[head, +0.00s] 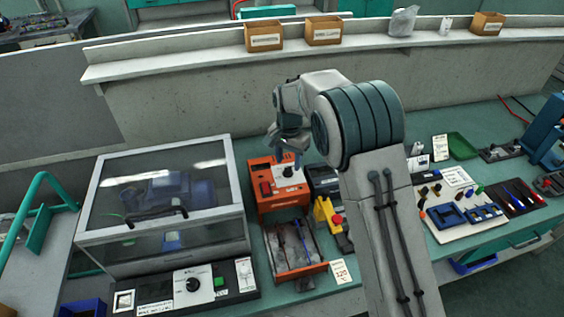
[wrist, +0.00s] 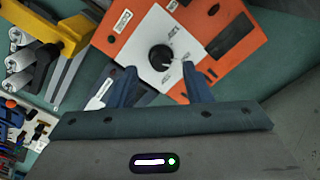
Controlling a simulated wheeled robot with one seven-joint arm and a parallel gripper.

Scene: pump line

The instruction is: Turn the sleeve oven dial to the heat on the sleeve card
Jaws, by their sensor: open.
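The sleeve oven is an orange box (head: 264,183) at the middle of the bench, also large in the wrist view (wrist: 115,52). Its black dial (wrist: 162,57) sits on a white plate with small marks around it; the dial shows small in the head view (head: 288,171). The marks are too small to read. My gripper (wrist: 160,67) is open, its two blue fingers apart on either side of the dial's near side, with nothing between them. In the head view my gripper (head: 287,152) hangs just above the oven. A small white card (head: 341,272) at the bench's front edge seems to read 120.
An orange-fronted tray (head: 300,273) lies in front of the oven. A yellow tool with a red knob (head: 329,216) stands to its right. A tool board (head: 470,232) is at the right.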

